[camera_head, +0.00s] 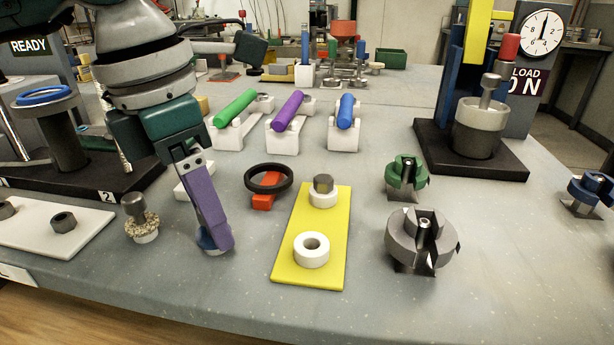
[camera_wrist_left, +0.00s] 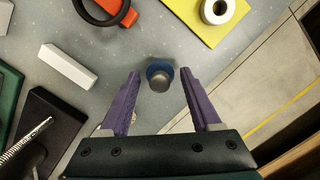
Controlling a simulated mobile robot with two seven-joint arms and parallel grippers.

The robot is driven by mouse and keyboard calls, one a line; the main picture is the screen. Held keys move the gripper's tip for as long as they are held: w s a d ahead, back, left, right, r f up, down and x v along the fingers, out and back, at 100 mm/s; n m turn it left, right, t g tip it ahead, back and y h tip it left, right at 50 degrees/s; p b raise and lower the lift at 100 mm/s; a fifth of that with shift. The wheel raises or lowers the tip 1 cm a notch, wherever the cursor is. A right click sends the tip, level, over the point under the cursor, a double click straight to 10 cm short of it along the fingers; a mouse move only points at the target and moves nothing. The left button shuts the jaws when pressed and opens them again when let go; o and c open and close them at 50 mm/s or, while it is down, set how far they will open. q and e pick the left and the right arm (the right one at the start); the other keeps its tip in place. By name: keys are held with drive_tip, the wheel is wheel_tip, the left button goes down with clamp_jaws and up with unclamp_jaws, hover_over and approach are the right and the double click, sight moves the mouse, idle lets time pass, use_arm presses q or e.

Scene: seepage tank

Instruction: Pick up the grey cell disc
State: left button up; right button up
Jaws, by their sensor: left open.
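A small round piece with a grey top (camera_wrist_left: 159,80) and a blue rim shows in the left wrist view, between the open purple fingers of my left gripper (camera_wrist_left: 160,73). I see clear space on both sides of it; the height gap is hard to judge. In the head view my left gripper (camera_head: 214,240) points down at the table, and its near finger hides most of this piece; a blue edge shows at the tip. I cannot tell which is the grey cell disc. My right gripper is not in view.
A knob with a grainy collar (camera_head: 141,222) stands left of the gripper. A black ring (camera_head: 269,178) on an orange block and a white ring (camera_head: 311,250) are to the right. Green (camera_head: 406,178) and grey (camera_head: 421,240) finned fixtures stand further right. The front table strip is clear.

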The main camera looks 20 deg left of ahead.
use_arm(q)
drive_tip(key=shift+f, duration=0.2)
clamp_jaws()
idle(0.4)
